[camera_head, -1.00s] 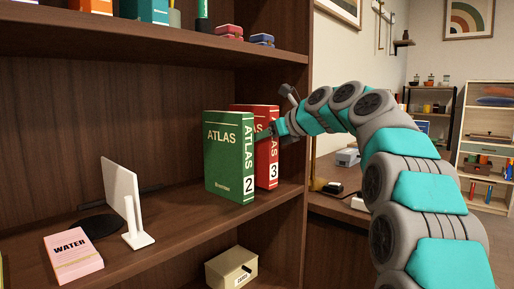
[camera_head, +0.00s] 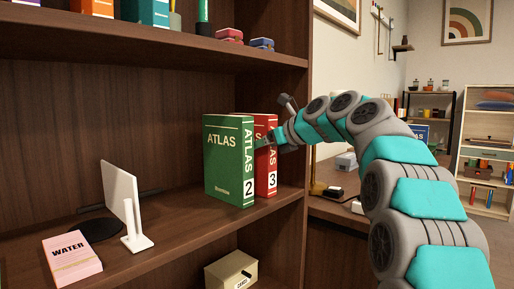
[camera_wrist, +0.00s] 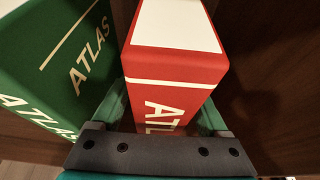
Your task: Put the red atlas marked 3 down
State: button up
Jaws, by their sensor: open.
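The red atlas marked 3 (camera_head: 266,172) stands upright on the middle shelf, just right of the green atlas marked 2 (camera_head: 222,160). Its base appears to rest on the shelf board. My gripper (camera_head: 271,138) is at the upper part of its spine. In the wrist view, the red atlas (camera_wrist: 175,60) sits between my open gripper's (camera_wrist: 163,115) two fingers, one on each side. The left finger lies in the narrow space between the red atlas and the green atlas (camera_wrist: 60,60). Contact at the fingers cannot be told.
The shelf's wooden side wall (camera_head: 292,150) is close on the right. A white tablet-like panel on a stand (camera_head: 122,195) and a pink WATER pack (camera_head: 72,257) are at the left. A beige box (camera_head: 231,270) sits below. Bare shelf lies between stand and atlases.

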jog(key=p+v, duration=0.1)
jog(key=v, duration=1.1)
jog(key=shift+r, duration=0.1)
jog(key=s+f+n+g+h, duration=0.3)
jog(key=s+f+n, duration=0.3)
jog(key=s+f, duration=0.45)
jog(key=s+f+n+g+h, duration=0.2)
jog(key=s+f+n, duration=0.55)
jog(key=f, duration=0.55)
jog(key=s+d+f+n+g+h, duration=0.1)
jog(key=s+d+f+n, duration=0.3)
jog(key=s, duration=0.5)
jog(key=s+d+f+n+g+h, duration=0.2)
jog(key=s+d+f+n+h, duration=0.1)
jog(key=s+f, duration=0.6)
jog(key=s+d+f+n+g+h, duration=0.1)
jog(key=s+d+f+n, duration=0.3)
jog(key=s, duration=0.5)
notch_tip(320, 180, down, 2)
jog(key=shift+d+f+n+g+h, duration=0.15)
jog(key=shift+d+n+g+h, duration=0.25)
jog(key=shift+n+g, duration=0.2)
